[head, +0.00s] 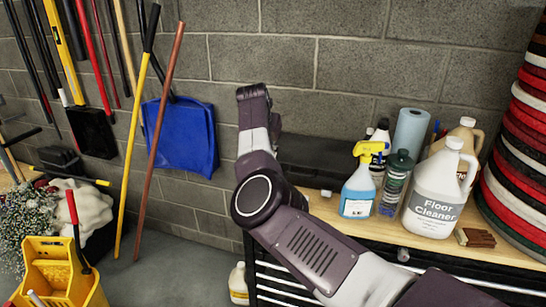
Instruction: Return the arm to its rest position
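One of my arms comes in from the lower right of the head view. It bends at a round joint near the middle, and its far part points up in front of the block wall. No gripper fingers show on it, so I cannot see whether it holds anything. My other arm and its gripper are not in view.
A wooden-topped bench (486,248) on the right bears a floor cleaner jug (433,200), a blue spray bottle (358,188) and other bottles. A stack of round pads (520,140) stands at far right. A yellow mop bucket (58,275) and a blue dustpan (182,137) are left.

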